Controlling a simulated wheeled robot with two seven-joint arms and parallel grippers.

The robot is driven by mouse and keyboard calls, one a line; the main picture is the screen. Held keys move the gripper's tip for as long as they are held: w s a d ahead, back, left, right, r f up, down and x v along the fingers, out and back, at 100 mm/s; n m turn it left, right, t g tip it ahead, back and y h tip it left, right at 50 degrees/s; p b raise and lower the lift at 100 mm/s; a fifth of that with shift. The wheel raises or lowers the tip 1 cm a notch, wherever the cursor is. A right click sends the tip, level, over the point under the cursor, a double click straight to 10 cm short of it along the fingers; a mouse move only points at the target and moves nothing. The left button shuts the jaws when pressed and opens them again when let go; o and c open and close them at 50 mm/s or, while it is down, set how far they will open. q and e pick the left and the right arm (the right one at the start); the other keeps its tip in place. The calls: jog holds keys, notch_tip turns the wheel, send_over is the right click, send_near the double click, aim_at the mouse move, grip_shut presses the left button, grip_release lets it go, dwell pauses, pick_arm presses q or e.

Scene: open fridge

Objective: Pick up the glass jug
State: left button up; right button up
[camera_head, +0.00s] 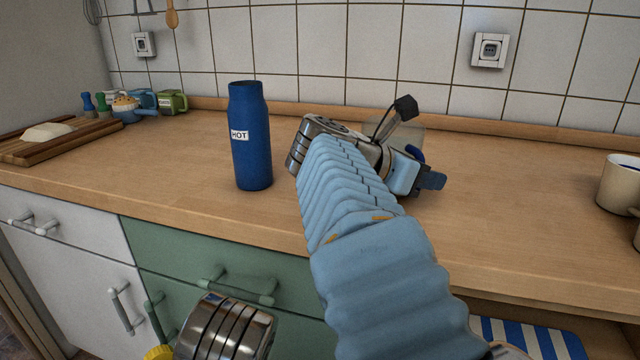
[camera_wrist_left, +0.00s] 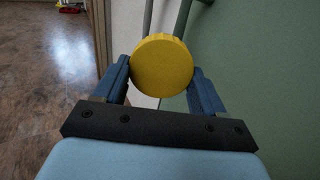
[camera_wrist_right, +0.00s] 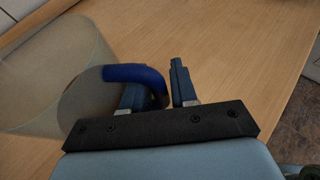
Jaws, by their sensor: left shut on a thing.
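The clear glass jug (camera_wrist_right: 55,80) stands on the counter in the right wrist view, with a blue handle (camera_wrist_right: 135,73). In the head view it shows only partly behind my right arm, with a bit of blue handle (camera_head: 416,153). My right gripper (camera_wrist_right: 158,88) is at the handle, its fingers apart. The handle's curved end lies between them, nearer the left finger; whether it touches is unclear. My left gripper (camera_wrist_left: 163,85) is shut on a round yellow lid (camera_wrist_left: 162,65), low in front of the cabinets; the lid also shows in the head view (camera_head: 158,352).
A blue HOT bottle (camera_head: 250,140) stands left of my right arm. Cream mugs (camera_head: 618,183) are at the right edge. A cutting board (camera_head: 60,140) and several small items are at the far left. The front counter between is clear.

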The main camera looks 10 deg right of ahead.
aim_at(421, 155)
jog(key=shift+d+f, duration=0.1)
jog(key=shift+d, duration=0.2)
grip_shut()
jog(key=shift+w, duration=0.1)
jog(key=shift+r, duration=0.4)
notch_tip(421, 155, up, 2)
jog(key=shift+r, duration=0.2)
jog(key=s+a+r, duration=1)
